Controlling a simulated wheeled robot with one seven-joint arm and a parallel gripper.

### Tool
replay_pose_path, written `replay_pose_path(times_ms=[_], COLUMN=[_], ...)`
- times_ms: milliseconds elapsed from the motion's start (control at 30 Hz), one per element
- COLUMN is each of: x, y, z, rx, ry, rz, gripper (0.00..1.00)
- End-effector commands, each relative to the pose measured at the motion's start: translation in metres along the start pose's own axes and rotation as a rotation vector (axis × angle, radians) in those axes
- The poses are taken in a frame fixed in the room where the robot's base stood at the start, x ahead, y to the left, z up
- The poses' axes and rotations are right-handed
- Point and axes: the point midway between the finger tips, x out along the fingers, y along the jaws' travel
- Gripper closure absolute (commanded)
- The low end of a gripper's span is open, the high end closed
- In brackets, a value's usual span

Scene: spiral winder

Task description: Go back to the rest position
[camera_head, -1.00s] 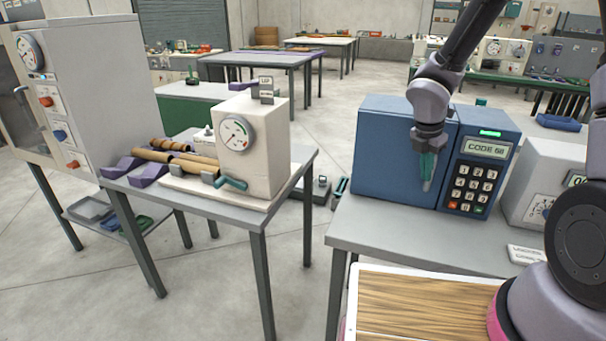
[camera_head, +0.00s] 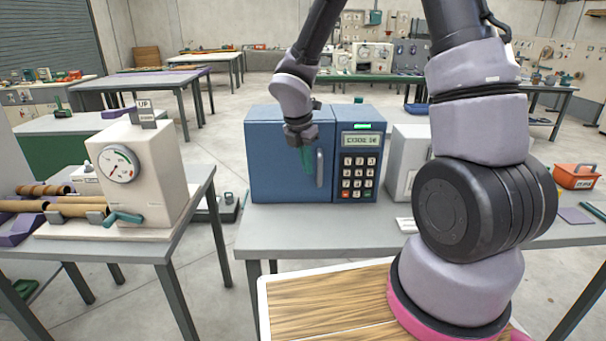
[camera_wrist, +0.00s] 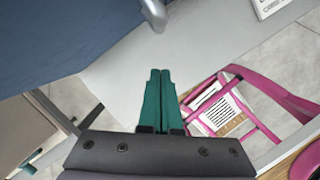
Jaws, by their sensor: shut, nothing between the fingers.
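My gripper (camera_head: 307,160) has green fingers that point down in the head view. It hangs in front of the blue cabinet (camera_head: 264,165), left of its grey upright handle (camera_head: 319,168). In the wrist view the two green fingers (camera_wrist: 158,78) lie side by side, shut and empty. The blue cabinet face (camera_wrist: 60,35) fills the upper left of the wrist view, and the handle's end (camera_wrist: 152,15) shows beyond the fingertips. I cannot tell the exact gap between the fingers and the cabinet.
A keypad panel (camera_head: 358,165) with a lit display is on the cabinet's right. The cabinet stands on a grey table (camera_head: 330,232). A cream winder box (camera_head: 140,175) with a dial and crank stands on the left table. A white box (camera_head: 405,155) is behind my arm.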

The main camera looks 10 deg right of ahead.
Motion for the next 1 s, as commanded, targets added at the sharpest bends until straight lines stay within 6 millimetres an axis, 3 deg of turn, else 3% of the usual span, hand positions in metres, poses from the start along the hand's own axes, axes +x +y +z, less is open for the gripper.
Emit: replay_pose_path(times_ms=[200,433,533,667,800,1000], x=[-0.044,-0.067,-0.080,-0.113,-0.156,-0.211], y=[-0.001,-0.003,-0.011,-0.035,-0.073,-0.126], z=[0.000,0.001,0.008,0.026,0.043,0.049], rx=[0.000,0.013,0.118,0.447,0.943,1.638], ry=[-0.001,-0.001,-0.007,-0.013,0.023,0.179], rz=[0.003,0.002,0.011,0.047,0.111,0.211], gripper=[1.00,1.00,1.00,1.00,1.00,1.00])
